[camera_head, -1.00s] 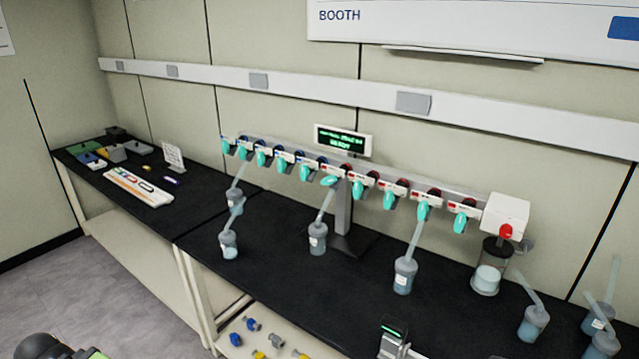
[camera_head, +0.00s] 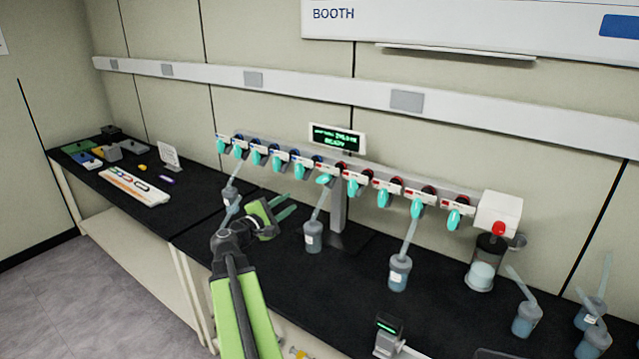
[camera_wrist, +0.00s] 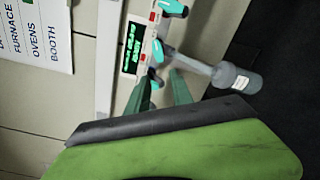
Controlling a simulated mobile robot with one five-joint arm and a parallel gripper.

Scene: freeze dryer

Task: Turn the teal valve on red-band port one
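Teal valves line a long manifold (camera_head: 400,186) with blue bands at its left part and red bands at its right part. Near the band change, one teal valve (camera_head: 324,180) lies sideways; most others hang down. Port numbers are too small to read, so I cannot tell which is red-band port one. A flask (camera_head: 313,236) has its tube rising to about that sideways valve; this flask also shows in the wrist view (camera_wrist: 238,80). My gripper (camera_head: 289,203) is open and empty, left of this flask and apart from the valves. In the wrist view, its fingers (camera_wrist: 163,80) point towards the manifold.
A display (camera_head: 337,138) reading READY stands above the manifold. More flasks (camera_head: 400,272) stand on the black bench, several at the right. A clear vessel (camera_head: 484,268) stands under the white box with a red knob (camera_head: 498,229). A white tray (camera_head: 134,187) lies on the left bench.

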